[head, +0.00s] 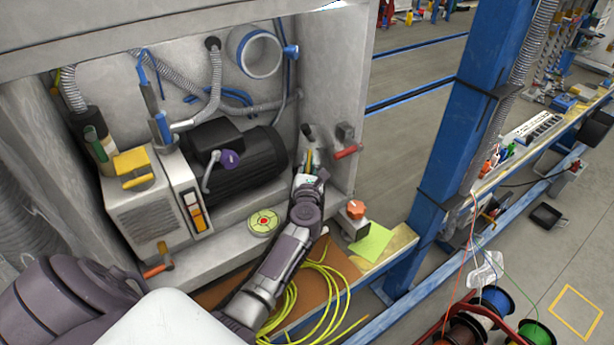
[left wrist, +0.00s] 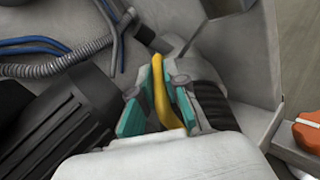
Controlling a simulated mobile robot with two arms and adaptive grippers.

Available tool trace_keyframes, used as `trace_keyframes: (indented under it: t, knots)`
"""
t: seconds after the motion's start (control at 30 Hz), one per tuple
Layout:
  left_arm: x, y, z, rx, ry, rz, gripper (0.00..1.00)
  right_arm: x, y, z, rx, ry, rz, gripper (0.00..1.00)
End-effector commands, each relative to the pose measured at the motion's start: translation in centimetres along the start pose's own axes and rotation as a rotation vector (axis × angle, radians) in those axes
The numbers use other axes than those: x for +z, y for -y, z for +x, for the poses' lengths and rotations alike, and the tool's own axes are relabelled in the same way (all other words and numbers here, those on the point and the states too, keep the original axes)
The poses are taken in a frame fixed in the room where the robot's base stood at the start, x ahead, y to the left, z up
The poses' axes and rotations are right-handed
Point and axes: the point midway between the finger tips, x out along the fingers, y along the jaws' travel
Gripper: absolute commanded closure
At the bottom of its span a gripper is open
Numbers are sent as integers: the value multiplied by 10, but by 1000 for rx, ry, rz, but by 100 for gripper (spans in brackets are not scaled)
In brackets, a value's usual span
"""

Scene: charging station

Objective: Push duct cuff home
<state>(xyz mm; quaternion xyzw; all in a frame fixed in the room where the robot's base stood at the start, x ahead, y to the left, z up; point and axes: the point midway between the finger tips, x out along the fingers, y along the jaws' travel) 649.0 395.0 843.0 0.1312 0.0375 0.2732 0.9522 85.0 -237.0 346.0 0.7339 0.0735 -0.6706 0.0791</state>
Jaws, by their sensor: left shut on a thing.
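My left gripper (head: 307,163) reaches into the right side of the grey cabinet, close to its right wall. In the left wrist view its teal finger pads (left wrist: 155,112) are shut on a narrow yellow piece (left wrist: 159,88). A black ribbed, hose-like part (left wrist: 212,103) lies just right of the fingers; I cannot tell whether it joins the yellow piece. A white ring with a blue rim (head: 258,74) is on the cabinet's back wall, up and left of the gripper. I cannot tell for certain which part is the duct cuff. My right gripper is not in view.
A black motor (head: 250,172) stands left of the gripper. A red-handled fitting (head: 345,152) is on the right wall. An orange knob (head: 356,208) on a pale box sits by the front corner. Yellow cable (head: 335,285) lies below my arm.

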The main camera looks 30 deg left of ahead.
Motion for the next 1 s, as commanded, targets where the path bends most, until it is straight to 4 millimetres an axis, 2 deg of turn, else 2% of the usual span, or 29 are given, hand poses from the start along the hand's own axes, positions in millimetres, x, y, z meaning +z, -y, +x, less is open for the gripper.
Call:
trace_keyframes:
  t: [0.1,0.37,0.4,0.5,0.53,0.83,1.0]
  knots:
    - [2,0,9,-1,0,1,100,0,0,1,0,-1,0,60]
    - [5,-1,10,0,4,0,100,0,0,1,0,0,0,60]
    - [5,-1,10,0,4,0,80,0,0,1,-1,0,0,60]
    - [4,-1,10,0,3,1,64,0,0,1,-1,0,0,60]
    - [4,0,9,-1,3,1,62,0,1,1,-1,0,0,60]
    - [2,1,7,-2,0,1,62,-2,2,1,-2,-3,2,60]
    - [1,2,-12,-4,-1,-2,62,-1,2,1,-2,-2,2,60]
